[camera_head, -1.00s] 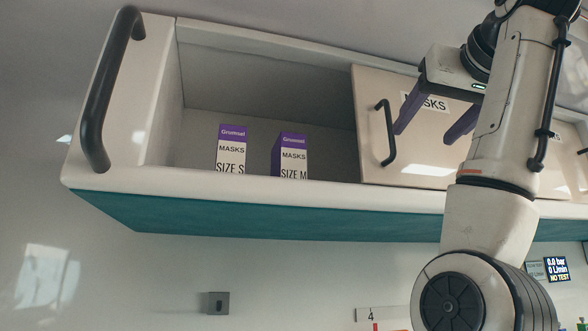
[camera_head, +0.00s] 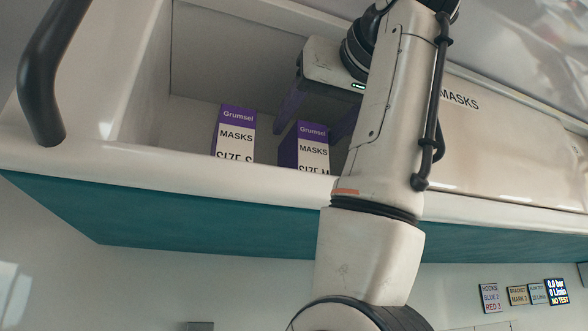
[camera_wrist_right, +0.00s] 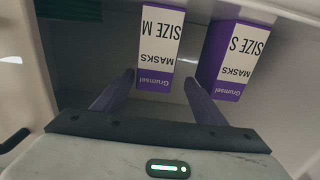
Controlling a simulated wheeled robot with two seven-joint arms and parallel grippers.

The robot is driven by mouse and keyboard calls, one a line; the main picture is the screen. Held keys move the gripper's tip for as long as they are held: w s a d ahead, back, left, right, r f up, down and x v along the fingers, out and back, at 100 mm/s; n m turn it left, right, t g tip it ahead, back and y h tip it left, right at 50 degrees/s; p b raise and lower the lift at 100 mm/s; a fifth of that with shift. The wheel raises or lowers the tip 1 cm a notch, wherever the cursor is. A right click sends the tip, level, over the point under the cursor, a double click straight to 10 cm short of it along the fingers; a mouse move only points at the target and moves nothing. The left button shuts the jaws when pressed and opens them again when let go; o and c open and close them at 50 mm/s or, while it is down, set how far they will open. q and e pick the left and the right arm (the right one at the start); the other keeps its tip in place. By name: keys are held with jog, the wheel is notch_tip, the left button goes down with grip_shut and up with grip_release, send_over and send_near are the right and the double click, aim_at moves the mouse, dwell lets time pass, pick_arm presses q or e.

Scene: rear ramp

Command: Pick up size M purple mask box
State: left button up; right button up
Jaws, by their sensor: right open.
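The size M purple mask box (camera_head: 312,150) is white and purple and stands in the open cabinet compartment; it also shows in the right wrist view (camera_wrist_right: 159,45). The similar size S box (camera_head: 236,138) stands to its left, and on the right in the wrist view (camera_wrist_right: 236,58). My right gripper (camera_head: 308,128) is open, with its purple fingers at the size M box. In the wrist view the fingertips (camera_wrist_right: 159,77) appear on either side of that box, with gaps visible. Contact is not evident. The left gripper is out of view.
The cabinet's front lip (camera_head: 130,162) runs below the boxes and hides their lower parts in the head view. A dark handle (camera_head: 45,80) is at left. A closed door labelled MASKS (camera_head: 490,150) is right of my arm.

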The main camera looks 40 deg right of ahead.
jog(key=shift+w+d+r, duration=0.15)
jog(key=shift+w+d, duration=0.15)
jog(key=shift+w, duration=0.35)
jog(key=x, duration=0.2)
jog(key=p+x, duration=0.2)
jog(key=x, duration=0.1)
jog(key=shift+w+d, duration=0.25)
jog(key=shift+d, duration=0.15)
jog(key=shift+c, duration=0.6)
jog(key=c, duration=1.1)
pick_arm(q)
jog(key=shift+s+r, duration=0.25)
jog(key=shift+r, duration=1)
